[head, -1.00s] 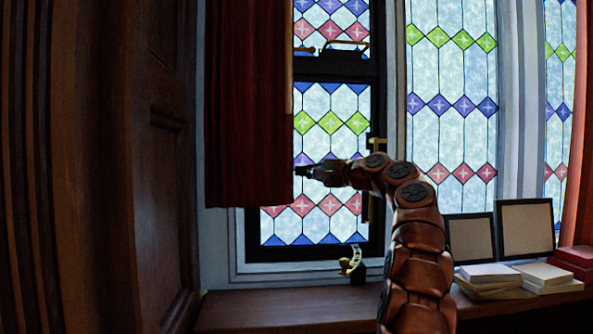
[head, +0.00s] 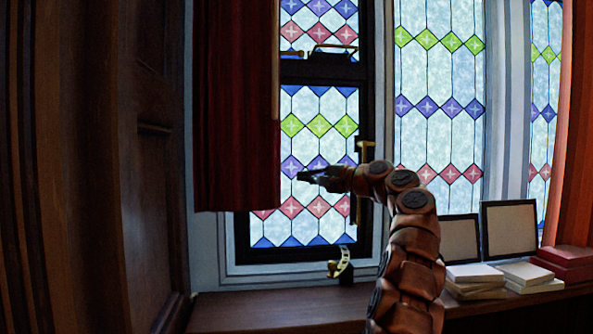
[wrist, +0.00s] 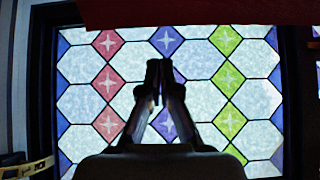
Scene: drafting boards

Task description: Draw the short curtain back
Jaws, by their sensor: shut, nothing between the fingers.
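The short curtain (head: 237,110) is dark red and hangs at the left part of the window in the head view, its lower edge above the sill. It covers the left side of the leaded window (head: 319,150). In the wrist view a strip of red cloth (wrist: 200,12) runs along the top edge. My gripper (head: 301,175) is shut and empty, just right of the curtain's right edge, with a small gap between them in the picture. In the wrist view my gripper (wrist: 159,68) shows its fingertips together in front of the coloured panes.
A brass latch (head: 341,263) stands at the sill below the window. Two framed boards (head: 509,231) and stacks of books (head: 477,274) sit on the sill (head: 270,306) at right. A dark wood panel (head: 150,150) rises at left. An orange-red curtain (head: 572,150) hangs at far right.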

